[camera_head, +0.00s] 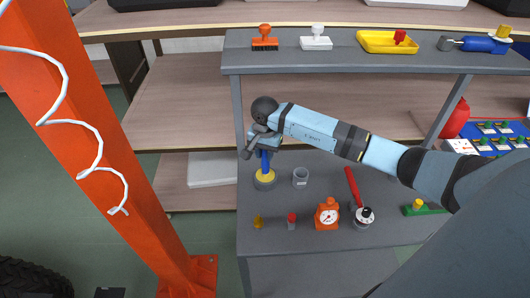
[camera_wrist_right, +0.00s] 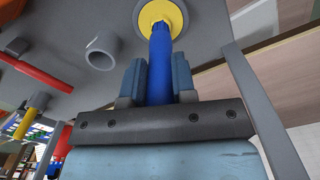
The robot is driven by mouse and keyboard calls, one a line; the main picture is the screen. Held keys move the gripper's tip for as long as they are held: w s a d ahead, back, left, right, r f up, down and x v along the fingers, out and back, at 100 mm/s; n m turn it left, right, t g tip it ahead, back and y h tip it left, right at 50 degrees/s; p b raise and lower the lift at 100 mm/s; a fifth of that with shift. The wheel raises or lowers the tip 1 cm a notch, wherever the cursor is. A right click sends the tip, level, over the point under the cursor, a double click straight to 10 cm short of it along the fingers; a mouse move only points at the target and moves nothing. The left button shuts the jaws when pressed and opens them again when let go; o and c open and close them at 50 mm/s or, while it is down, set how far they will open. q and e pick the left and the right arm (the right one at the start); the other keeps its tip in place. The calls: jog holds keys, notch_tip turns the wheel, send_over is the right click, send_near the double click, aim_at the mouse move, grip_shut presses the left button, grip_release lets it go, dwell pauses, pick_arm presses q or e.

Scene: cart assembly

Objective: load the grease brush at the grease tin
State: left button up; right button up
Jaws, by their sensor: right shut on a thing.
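The grease brush (camera_head: 265,160) has a blue handle and stands upright in my right gripper (camera_head: 263,145). The grease tin (camera_head: 264,185) is a small grey round tin with a yellow surface, on the grey bench at its left side. The brush's lower end is at the yellow surface; its bristles are hidden, and I cannot tell how deep they are. In the right wrist view, the two fingers (camera_wrist_right: 156,82) close on the blue handle (camera_wrist_right: 160,62), which points to the yellow in the tin (camera_wrist_right: 178,10). My left gripper is not in view.
A grey cup (camera_head: 300,178) stands just right of the tin. A raised shelf (camera_head: 345,63) spans behind. An orange post (camera_head: 110,140) rises at left.

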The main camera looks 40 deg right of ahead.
jog(key=shift+b, duration=0.3)
dwell(0.7)
dwell(0.5)
jog(key=shift+r+p, duration=0.55)
jog(key=shift+r, duration=0.4)
jog(key=shift+r+p, duration=1.05)
jog(key=shift+r, duration=1.5)
jog(key=shift+f, duration=0.1)
